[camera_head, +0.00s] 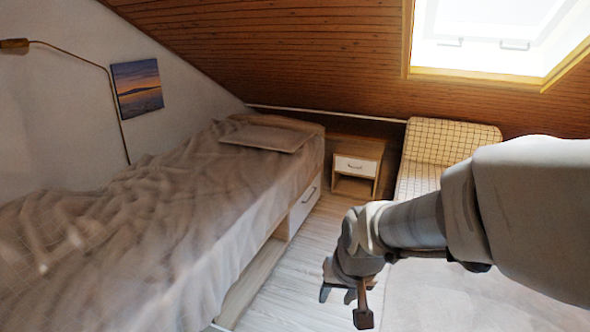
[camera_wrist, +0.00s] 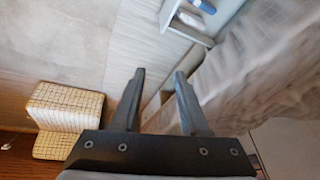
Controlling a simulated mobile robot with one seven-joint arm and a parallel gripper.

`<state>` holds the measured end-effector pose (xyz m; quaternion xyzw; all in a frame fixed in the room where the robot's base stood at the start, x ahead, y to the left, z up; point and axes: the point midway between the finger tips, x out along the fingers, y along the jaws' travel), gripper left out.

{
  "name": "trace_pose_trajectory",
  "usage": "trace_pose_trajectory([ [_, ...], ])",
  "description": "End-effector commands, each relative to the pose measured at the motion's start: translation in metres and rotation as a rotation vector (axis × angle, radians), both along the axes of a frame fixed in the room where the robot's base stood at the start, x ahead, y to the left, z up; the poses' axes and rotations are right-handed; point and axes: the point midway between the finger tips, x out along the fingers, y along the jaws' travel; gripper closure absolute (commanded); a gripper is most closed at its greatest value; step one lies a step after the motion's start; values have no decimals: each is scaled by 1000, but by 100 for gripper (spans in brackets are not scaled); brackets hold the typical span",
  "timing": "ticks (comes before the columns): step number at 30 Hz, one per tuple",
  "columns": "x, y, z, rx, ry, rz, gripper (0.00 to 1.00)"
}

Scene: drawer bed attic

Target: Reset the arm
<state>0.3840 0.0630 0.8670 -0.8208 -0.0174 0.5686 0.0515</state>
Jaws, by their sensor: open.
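My arm reaches in from the right in the head view, over the floor between the bed and the rug. My gripper (camera_head: 343,301) hangs low at its end, near the bed's front side. In the wrist view my gripper (camera_wrist: 160,75) has its two fingers apart with nothing held between them. The wooden floor shows beyond the fingertips.
A bed (camera_head: 150,215) with rumpled covers fills the left. A drawer front (camera_head: 304,205) sits in its side. A nightstand (camera_head: 357,167) and checkered chair (camera_head: 450,140) stand behind. In the wrist view, an open drawer (camera_wrist: 190,36) holds a blue-and-white item. Floor (camera_head: 310,240) is clear.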

Motion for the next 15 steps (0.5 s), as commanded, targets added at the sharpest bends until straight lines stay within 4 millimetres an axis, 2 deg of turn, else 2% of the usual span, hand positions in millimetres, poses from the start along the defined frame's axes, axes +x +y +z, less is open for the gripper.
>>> trace_pose_trajectory([
  [1,-9,-7,16,-8,-21,1,55],
  [6,-42,-26,53,-40,-59,13,55],
  [9,-64,-36,71,-57,-80,14,55],
  [15,-106,-52,94,-86,-113,20,55],
])
